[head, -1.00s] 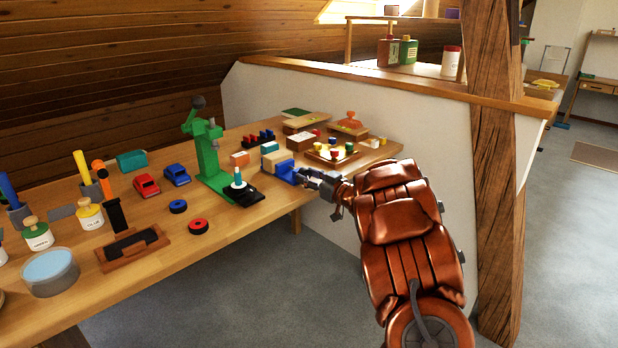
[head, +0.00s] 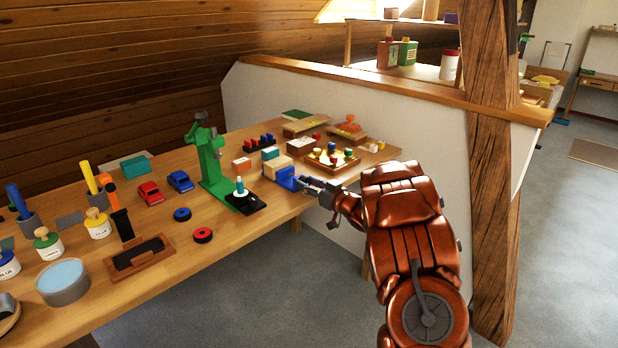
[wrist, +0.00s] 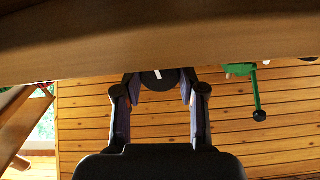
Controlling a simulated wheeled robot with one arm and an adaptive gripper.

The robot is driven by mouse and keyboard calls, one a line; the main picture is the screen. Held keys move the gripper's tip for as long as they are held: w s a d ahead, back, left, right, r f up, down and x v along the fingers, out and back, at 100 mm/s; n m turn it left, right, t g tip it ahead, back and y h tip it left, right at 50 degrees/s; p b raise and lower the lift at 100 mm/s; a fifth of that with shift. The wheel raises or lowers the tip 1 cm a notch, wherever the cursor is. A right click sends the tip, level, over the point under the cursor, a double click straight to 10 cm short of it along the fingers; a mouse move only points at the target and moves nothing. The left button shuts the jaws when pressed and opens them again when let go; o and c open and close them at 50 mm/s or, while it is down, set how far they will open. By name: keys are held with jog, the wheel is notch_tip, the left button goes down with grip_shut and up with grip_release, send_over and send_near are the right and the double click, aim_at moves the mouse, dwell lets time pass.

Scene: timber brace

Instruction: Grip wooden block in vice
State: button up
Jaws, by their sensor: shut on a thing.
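The blue vice (head: 287,179) stands near the right front edge of the workbench. A pale wooden block (head: 276,165) sits at its left, between or against the jaws; whether both jaws touch it is too small to tell. My gripper (head: 314,186) is at the vice's right side, at its handle end. In the wrist view, my gripper (wrist: 158,88) has its two fingers on either side of a dark round knob with a white mark (wrist: 158,78), which looks like the vice handle. The fingers are shut on it. The block is not distinguishable in the wrist view.
The green press (head: 211,165) stands left of the vice. A tray with coloured pegs (head: 333,158) lies behind it. A timber post (head: 493,150) rises to the right of my arm. The floor (head: 300,290) in front of the workbench is clear.

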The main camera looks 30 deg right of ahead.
jog(key=o, duration=1.1)
jog(key=shift+o, duration=0.2)
jog(key=v, duration=1.2)
